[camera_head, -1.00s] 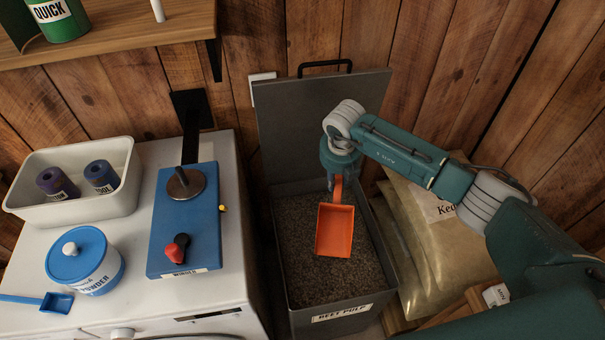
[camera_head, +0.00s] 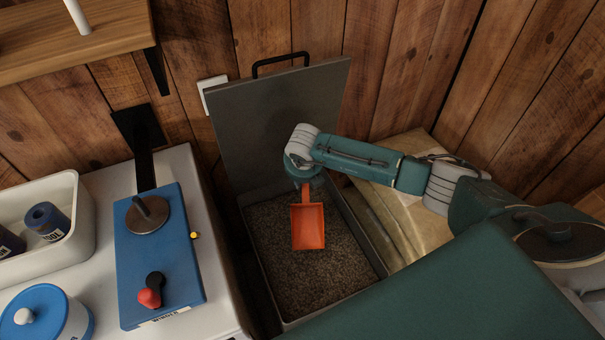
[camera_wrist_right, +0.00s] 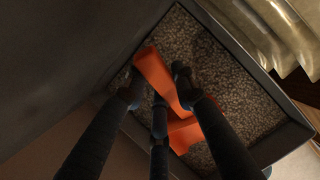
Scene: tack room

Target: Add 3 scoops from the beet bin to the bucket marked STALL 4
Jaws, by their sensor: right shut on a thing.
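My right gripper (camera_head: 304,184) is shut on the handle of an orange scoop (camera_head: 308,228). The scoop hangs over the beet bin (camera_head: 259,270), and its visible inside looks empty. I cannot tell whether its lip touches the brown pulp (camera_head: 275,262). The bin is grey, its lid (camera_head: 288,125) raised against the wall; my arm hides its front. In the right wrist view the gripper (camera_wrist_right: 158,90) pinches the scoop handle (camera_wrist_right: 153,70) above the pulp (camera_wrist_right: 230,85). The STALL 4 bucket and my left gripper are not in view.
A white cabinet (camera_head: 217,305) stands left of the bin, with a blue winder board (camera_head: 160,255), a white tray (camera_head: 75,215) and a blue-lidded tub (camera_head: 45,312). Feed sacks (camera_head: 405,215) lean right of the bin. A wooden shelf (camera_head: 60,50) is at upper left.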

